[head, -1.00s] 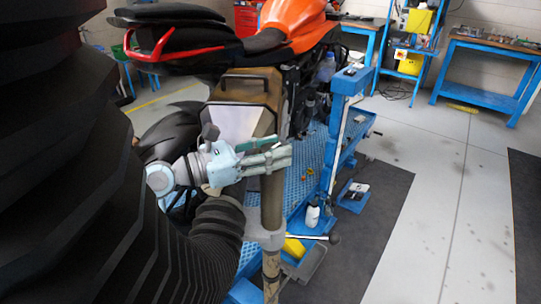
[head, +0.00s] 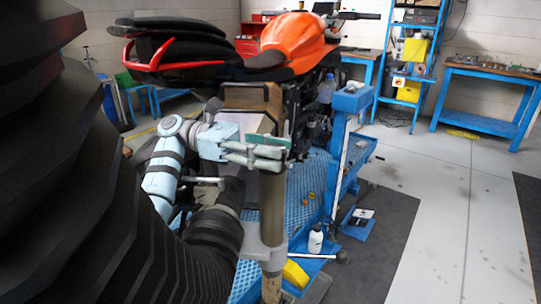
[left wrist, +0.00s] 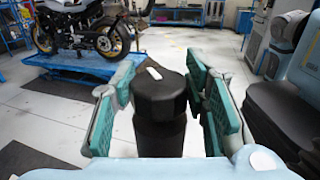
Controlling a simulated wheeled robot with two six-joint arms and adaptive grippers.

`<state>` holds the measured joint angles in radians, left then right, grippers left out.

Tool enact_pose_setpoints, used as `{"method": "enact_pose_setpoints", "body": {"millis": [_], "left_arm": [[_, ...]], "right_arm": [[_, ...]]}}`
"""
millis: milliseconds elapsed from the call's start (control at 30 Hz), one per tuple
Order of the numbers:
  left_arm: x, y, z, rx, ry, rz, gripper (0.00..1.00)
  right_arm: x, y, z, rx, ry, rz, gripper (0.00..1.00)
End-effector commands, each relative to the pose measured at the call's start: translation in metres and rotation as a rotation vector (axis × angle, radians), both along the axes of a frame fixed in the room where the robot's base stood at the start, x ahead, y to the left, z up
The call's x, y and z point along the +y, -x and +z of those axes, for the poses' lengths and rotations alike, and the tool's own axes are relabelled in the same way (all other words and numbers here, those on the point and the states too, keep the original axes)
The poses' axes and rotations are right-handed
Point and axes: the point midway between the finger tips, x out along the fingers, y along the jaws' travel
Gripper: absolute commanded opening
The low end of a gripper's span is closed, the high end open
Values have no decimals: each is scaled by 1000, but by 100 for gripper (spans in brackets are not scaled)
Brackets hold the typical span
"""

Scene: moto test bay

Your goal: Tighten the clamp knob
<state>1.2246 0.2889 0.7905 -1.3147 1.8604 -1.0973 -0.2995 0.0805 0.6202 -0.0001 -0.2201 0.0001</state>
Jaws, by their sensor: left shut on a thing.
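My left gripper (head: 285,152) shows in the head view in front of the brown post and a pale panel. Its fingers point to the right. In the left wrist view a black round knob (left wrist: 160,100) with a white mark on top stands between the green-padded fingers of that gripper (left wrist: 160,110). The gripper is shut on the knob. I cannot make out the knob in the head view, where the fingers hide it. My right gripper is not in view.
An orange motorbike (head: 292,46) stands on a blue lift (head: 306,185). A white bottle (head: 315,240) and a yellow block (head: 295,274) are low beside it. A blue workbench (head: 484,95) and shelf stand behind. The grey floor (head: 445,215) at right is clear.

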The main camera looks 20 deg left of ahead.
Motion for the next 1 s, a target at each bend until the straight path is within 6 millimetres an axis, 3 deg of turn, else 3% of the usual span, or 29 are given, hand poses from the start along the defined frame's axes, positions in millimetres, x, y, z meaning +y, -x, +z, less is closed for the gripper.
{"method": "enact_pose_setpoints", "body": {"millis": [667, 700, 800, 1000], "left_arm": [[-1, 0, -3, 5, -4, -71, 13], [-1, 0, -3, 6, -4, -70, 42], [0, 0, -3, 5, -4, -70, 58], [0, 0, -2, 5, -3, -67, 60]], "right_arm": [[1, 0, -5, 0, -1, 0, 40], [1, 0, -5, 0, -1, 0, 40], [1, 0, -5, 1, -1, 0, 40], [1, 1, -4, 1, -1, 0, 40]]}}
